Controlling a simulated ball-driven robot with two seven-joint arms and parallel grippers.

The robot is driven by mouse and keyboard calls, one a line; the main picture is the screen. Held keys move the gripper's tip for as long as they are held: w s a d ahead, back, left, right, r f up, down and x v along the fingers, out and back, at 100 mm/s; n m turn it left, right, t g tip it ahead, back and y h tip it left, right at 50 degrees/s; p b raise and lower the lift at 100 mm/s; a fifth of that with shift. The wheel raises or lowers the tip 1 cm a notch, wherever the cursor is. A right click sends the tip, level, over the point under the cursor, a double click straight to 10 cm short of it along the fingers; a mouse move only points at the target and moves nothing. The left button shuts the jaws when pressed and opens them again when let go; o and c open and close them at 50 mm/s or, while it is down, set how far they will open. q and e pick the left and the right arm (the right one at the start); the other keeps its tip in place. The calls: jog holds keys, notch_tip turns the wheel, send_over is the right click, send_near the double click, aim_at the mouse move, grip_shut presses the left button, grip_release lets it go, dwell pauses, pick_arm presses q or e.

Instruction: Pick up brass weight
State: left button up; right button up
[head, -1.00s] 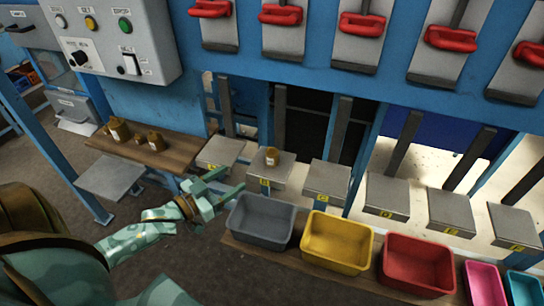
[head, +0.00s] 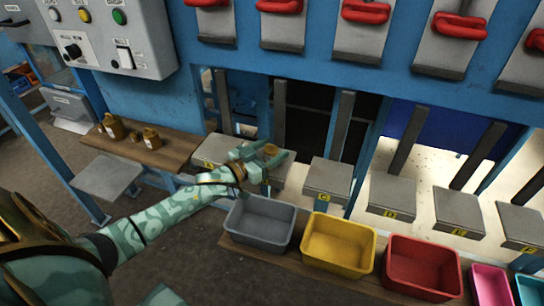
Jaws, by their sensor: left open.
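A small brass weight (head: 271,150) stands on the second grey platform (head: 295,171) from the left, partly hidden by my gripper. My left gripper (head: 273,151) is open at that platform, with its green fingers on either side of the weight. Whether the fingers touch it I cannot tell. More brass weights stand on the wooden shelf at the left: a larger one with a pale label (head: 152,138), a small one (head: 135,136) and another labelled one (head: 113,126). My right gripper is not in view.
Below the platforms stand a grey bin (head: 260,224), a yellow bin (head: 338,245) and a red bin (head: 422,268), close under my left forearm's reach. Red handles (head: 366,12) line the blue frame above. Other grey platforms, such as one marked C (head: 328,180), are empty.

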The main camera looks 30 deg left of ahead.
pick_arm(q)
jog(key=shift+w, duration=0.25)
jog(key=shift+s+r, duration=0.1)
grip_shut()
jog(key=shift+r, duration=0.1)
